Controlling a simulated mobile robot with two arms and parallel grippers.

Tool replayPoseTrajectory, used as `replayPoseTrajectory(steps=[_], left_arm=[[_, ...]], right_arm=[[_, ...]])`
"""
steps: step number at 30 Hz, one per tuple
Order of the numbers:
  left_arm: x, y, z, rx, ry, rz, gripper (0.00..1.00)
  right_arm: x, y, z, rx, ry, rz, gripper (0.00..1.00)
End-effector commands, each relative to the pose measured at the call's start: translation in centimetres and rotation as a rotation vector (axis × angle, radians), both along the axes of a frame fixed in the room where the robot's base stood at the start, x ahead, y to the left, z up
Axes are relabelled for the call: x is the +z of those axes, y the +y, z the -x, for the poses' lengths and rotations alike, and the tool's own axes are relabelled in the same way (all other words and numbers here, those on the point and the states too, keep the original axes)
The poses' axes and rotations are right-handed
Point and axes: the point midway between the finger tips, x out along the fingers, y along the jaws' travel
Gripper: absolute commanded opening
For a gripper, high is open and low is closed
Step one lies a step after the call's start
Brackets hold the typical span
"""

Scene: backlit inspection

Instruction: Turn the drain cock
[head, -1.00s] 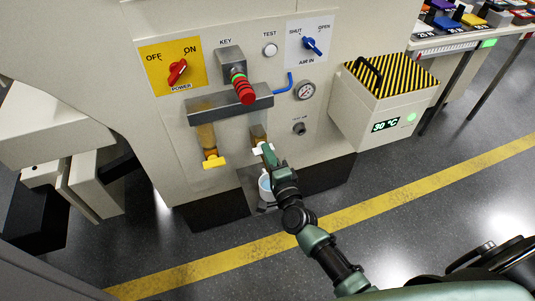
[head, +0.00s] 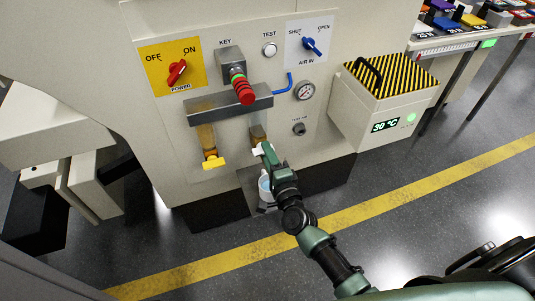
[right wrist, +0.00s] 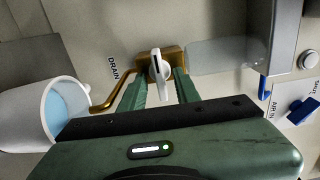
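The drain cock has a brass body (right wrist: 176,60) and a white lever (right wrist: 157,72), beside the word DRAIN on the panel. The lever lies crosswise to the clear bowl (right wrist: 222,54) that the cock is fixed to. My right gripper (right wrist: 160,90) is open, with one green finger on each side of the lever and gaps showing. In the head view my right gripper (head: 267,150) covers part of the cock, and the white lever end (head: 258,151) shows at its left. A brass spout (right wrist: 112,92) leads to a white cup (right wrist: 50,112), blue inside. My left gripper is not in view.
A second bowl with a yellow lever (head: 213,162) hangs to the left. Above are a red power knob (head: 177,71), a red key stack (head: 242,88) and a blue air knob (head: 312,45).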

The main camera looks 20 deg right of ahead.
Motion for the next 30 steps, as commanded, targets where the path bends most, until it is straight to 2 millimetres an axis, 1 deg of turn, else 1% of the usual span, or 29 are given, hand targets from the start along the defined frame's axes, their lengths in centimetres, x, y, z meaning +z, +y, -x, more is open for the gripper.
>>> replayPoseTrajectory(steps=[2, 5, 7, 9, 12, 16, 21, 30], left_arm=[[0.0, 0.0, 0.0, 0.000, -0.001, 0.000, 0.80], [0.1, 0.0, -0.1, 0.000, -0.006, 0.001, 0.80], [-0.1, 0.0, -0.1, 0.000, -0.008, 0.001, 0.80], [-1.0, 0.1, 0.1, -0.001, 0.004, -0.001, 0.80], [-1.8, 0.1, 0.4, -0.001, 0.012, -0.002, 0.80], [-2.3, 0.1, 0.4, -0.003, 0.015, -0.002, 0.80], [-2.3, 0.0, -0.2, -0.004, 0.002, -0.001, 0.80], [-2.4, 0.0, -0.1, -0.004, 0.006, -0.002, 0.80]], right_arm=[[0.0, 0.0, 0.2, 0.000, 0.000, 0.001, 0.32], [0.0, -0.1, 1.2, 0.000, 0.001, 0.002, 0.32], [0.0, -0.1, 2.4, 0.000, 0.002, 0.002, 0.32], [0.0, -0.2, 3.7, 0.000, 0.003, 0.001, 0.32], [0.0, -0.2, 5.4, 0.000, 0.003, 0.000, 0.32], [-0.1, -0.3, 7.0, 0.001, 0.003, 0.002, 0.32], [0.0, -0.3, 7.8, 0.000, 0.000, 0.000, 0.32], [0.0, -0.3, 7.8, 0.000, 0.000, 0.000, 0.32]])
